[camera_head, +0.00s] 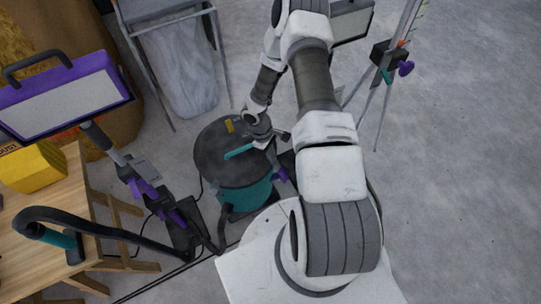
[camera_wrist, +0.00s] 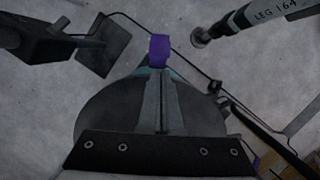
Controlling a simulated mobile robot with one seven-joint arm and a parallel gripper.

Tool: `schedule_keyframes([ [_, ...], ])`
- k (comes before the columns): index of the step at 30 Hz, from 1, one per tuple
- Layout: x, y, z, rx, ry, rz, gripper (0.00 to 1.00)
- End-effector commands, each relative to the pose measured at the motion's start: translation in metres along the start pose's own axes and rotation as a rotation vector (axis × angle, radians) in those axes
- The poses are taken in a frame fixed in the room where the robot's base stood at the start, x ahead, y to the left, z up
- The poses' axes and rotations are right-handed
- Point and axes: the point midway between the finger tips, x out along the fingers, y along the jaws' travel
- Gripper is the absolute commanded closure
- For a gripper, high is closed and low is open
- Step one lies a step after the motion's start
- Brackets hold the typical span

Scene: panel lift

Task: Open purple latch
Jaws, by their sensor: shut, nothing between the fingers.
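A teal canister vacuum (camera_head: 237,193) with a round dark lid (camera_head: 215,150) stands on the floor. A purple latch (camera_head: 281,174) shows at its right side. In the wrist view the purple latch (camera_wrist: 159,50) is upright at the rim of the dark lid (camera_wrist: 105,112), straight beyond my fingertips. My gripper (camera_wrist: 156,76) is shut and empty, its fingers together over the lid and pointing at the latch. Its tips are at or very near the latch's lower end; I cannot tell whether they touch. In the head view my gripper (camera_head: 264,144) is small and partly hidden above the lid.
A wooden table (camera_head: 60,222) with a yellow case (camera_head: 35,168) stands at the left. A work light (camera_head: 65,98) is at the upper left. A tripod (camera_head: 385,75) stands upper right. Cables and a black hose run across the floor. The right floor is clear.

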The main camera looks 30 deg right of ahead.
Motion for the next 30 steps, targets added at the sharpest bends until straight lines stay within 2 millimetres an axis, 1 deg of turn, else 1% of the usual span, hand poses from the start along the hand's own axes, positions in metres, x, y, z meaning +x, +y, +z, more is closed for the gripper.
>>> schedule_keyframes([
  [1, 0.014, -0.001, -0.001, 0.001, -0.001, -0.002, 1.00],
  [3, 0.027, -0.001, -0.001, 0.002, 0.000, -0.003, 1.00],
  [6, 0.044, 0.000, 0.000, 0.003, 0.001, -0.002, 1.00],
  [10, 0.058, 0.000, -0.001, 0.002, 0.001, -0.001, 1.00],
  [15, 0.066, 0.001, 0.000, 0.002, 0.002, 0.000, 1.00],
  [30, 0.066, 0.002, -0.002, 0.002, 0.008, 0.001, 1.00],
])
